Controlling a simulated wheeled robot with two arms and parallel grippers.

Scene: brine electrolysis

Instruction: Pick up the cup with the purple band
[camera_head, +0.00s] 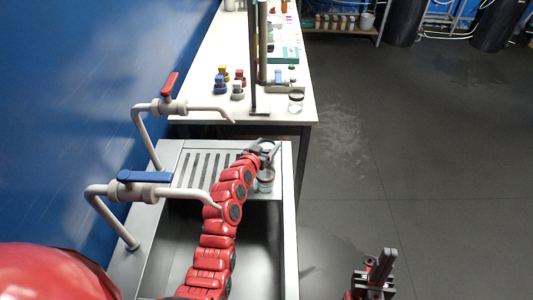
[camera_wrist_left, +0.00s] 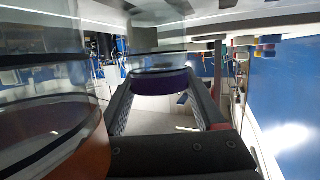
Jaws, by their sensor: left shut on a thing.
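The cup with the purple band (camera_wrist_left: 160,82) is between the two fingers of my left gripper (camera_wrist_left: 163,100) in the left wrist view. The gripper is shut on it; its clear glass wall and dark purple band show. In the head view my left gripper (camera_head: 266,148) is over the far end of the sink's drainboard, and the held cup is mostly hidden there. My right gripper (camera_head: 379,262) is low at the bottom right, away from the sink; its finger gap is unclear.
A clear glass with an orange-brown band (camera_wrist_left: 80,150) stands close on the left in the wrist view. Glassware (camera_head: 265,182) stands on the drainboard below the left gripper. Two taps with red (camera_head: 170,85) and blue (camera_head: 144,176) handles reach over the sink. A white bench (camera_head: 205,105) lies beyond.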

